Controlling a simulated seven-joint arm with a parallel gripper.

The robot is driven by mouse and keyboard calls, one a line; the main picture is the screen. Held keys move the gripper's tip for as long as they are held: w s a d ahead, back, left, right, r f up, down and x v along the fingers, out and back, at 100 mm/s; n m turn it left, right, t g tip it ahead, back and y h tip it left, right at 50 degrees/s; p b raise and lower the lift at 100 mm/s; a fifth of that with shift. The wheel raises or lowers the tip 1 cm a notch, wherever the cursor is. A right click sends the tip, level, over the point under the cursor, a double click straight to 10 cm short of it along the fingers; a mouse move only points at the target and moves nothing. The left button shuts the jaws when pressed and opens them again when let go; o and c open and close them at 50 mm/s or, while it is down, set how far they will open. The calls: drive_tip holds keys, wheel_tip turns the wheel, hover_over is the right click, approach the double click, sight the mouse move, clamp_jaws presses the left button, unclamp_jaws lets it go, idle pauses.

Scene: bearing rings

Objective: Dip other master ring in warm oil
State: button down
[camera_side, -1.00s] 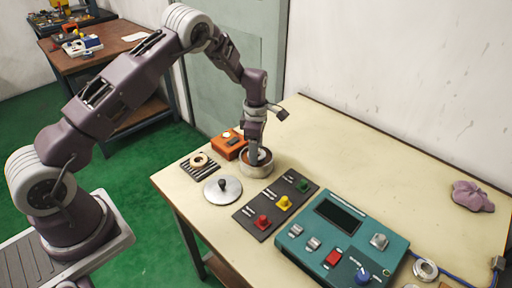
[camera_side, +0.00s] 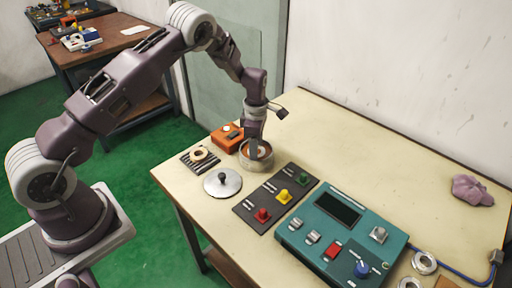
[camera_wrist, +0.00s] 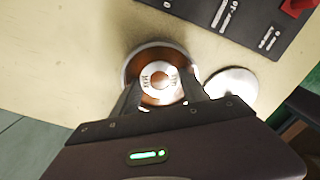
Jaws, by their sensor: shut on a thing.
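The oil pot (camera_side: 257,168) is a small round metal pot on the table, with orange-brown oil showing inside it. My gripper (camera_side: 254,155) points down into the pot's mouth. In the wrist view, my gripper (camera_wrist: 161,92) is shut on a pale metal ring (camera_wrist: 147,84) with dark lettering that I cannot read fully. The ring lies within the rim of the pot (camera_wrist: 127,70), between the two fingers, with brown oil around it. How deep the ring sits in the oil I cannot tell.
A round lid (camera_side: 222,186) with a knob, an orange box (camera_side: 222,141), and a switch panel (camera_side: 244,209) stand close to the pot.

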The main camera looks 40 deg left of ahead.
drive_tip(key=shift+f, duration=0.7)
idle(2.9)
drive_tip(key=shift+r, duration=3.15)
wheel_tip(320, 180, up, 2)
